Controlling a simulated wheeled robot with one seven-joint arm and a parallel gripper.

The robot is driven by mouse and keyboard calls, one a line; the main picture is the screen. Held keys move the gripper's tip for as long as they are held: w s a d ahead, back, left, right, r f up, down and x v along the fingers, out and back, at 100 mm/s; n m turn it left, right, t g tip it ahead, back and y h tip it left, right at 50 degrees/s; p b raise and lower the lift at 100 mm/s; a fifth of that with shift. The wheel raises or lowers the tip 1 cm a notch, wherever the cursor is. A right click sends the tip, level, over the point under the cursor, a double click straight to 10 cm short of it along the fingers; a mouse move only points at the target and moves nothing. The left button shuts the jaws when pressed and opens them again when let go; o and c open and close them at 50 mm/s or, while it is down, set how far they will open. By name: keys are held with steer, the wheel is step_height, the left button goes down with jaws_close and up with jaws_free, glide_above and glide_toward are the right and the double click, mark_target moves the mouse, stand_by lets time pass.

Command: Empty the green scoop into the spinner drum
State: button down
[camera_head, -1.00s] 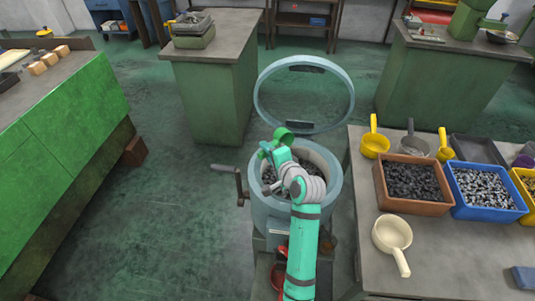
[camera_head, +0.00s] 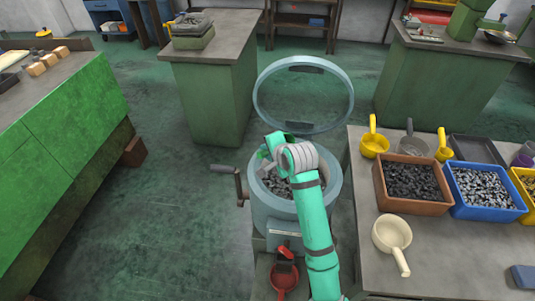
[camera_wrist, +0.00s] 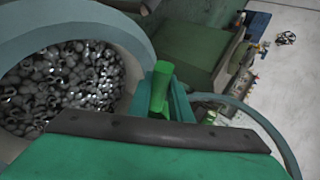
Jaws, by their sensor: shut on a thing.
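The spinner drum (camera_head: 273,216) is a pale blue-grey round tub with its ring-shaped lid (camera_head: 302,130) swung up behind it. Metal parts (camera_head: 277,188) lie inside; they also show at the left of the wrist view (camera_wrist: 65,88). My gripper (camera_head: 266,157) is over the far left part of the drum mouth. The wrist view shows it shut on the green handle of the green scoop (camera_wrist: 160,90). The scoop's bowl is hidden in both current views, so I cannot tell what is in it or how it is tilted.
A crank handle (camera_head: 238,182) sticks out left of the drum. The table (camera_head: 440,262) at right carries a brown bin (camera_head: 410,205), a blue bin (camera_head: 486,215), a cream scoop (camera_head: 392,235) and other scoops. A red scoop (camera_head: 285,277) is below the drum.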

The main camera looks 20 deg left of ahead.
steer(key=shift+w+a+r+g+h, duration=0.3)
steer(key=shift+w+r+g+h, duration=0.15)
steer(key=shift+g+h, duration=0.3)
steer(key=shift+w+d+g+h, duration=0.15)
steer(key=shift+d+g+h, duration=0.15)
steer(key=shift+h, duration=0.25)
steer(key=shift+w+a+r+g+h, duration=0.1)
steer(key=shift+a+r+g+h, duration=0.3)
steer(key=shift+g+h, duration=0.5)
steer(key=shift+w+a+r+g+h, duration=0.15)
steer(key=shift+a+r+g+h, duration=0.25)
steer(key=shift+g+h, duration=0.55)
steer(key=shift+w+a+r+g+h, duration=0.1)
steer(key=shift+a+r+g+h, duration=0.15)
steer(key=shift+r+g+h, duration=0.6)
steer(key=shift+f+t, duration=0.25)
steer(key=shift+f, duration=0.1)
